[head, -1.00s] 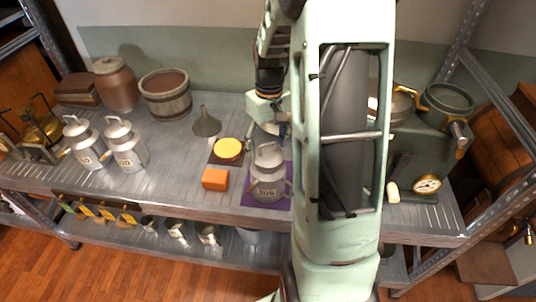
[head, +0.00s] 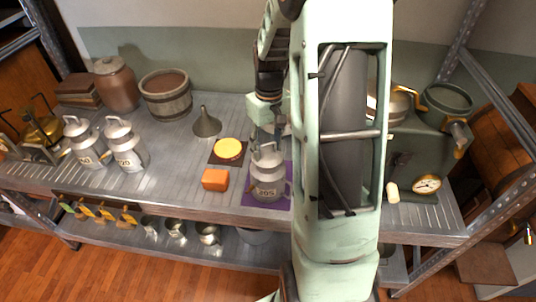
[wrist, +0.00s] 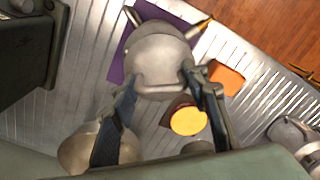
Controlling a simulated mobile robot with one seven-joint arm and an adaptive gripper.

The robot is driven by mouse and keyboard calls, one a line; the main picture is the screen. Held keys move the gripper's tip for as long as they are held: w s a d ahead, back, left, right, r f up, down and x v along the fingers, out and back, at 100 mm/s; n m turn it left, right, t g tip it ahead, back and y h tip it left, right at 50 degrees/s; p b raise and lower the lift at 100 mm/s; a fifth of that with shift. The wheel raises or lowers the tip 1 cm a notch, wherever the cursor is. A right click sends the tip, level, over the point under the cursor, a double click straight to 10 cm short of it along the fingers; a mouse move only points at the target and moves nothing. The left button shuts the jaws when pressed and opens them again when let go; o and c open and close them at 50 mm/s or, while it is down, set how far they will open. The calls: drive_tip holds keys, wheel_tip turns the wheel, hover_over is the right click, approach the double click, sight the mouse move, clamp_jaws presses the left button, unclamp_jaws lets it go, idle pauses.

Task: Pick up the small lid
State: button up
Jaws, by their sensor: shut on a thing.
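The small lid (head: 267,157) is grey metal with a loop handle and sits on top of a grey milk can (head: 268,184) on a purple mat (head: 252,194). My gripper (head: 267,142) reaches down from behind to the handle. In the wrist view the lid (wrist: 158,60) lies below my gripper (wrist: 160,78), with a finger at each end of the handle. The gripper is shut on the lid by its handle. The lid looks seated on the can; any small gap is too fine to tell.
Left of the can are an orange block (head: 215,180), a yellow disc (head: 229,149) and a funnel (head: 206,123). Two more milk cans (head: 124,147) stand further left. A dial gauge (head: 426,184) and green machine parts are on the right. The shelf front edge is close.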

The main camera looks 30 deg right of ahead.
drive_tip(key=shift+s, duration=0.15)
drive_tip(key=shift+r, duration=0.1)
drive_tip(key=shift+r+p, duration=0.3)
drive_tip(key=shift+p, duration=0.2)
drive_tip(key=shift+c, duration=1.4)
wheel_tip(320, 180, up, 2)
drive_tip(key=shift+r+p, duration=0.1)
drive_tip(key=shift+p, duration=0.7)
drive_tip(key=s+a+r+p, duration=0.4)
drive_tip(key=s+r+p, duration=0.2)
drive_tip(key=s+r, duration=0.55)
approach(267, 151)
drive_tip(key=shift+a+f+b, duration=0.15)
drive_tip(key=shift+f+b, duration=2.2)
drive_tip(key=shift+f, duration=0.75)
drive_tip(key=shift+f+b, duration=0.15)
drive_tip(key=shift+b, duration=0.15)
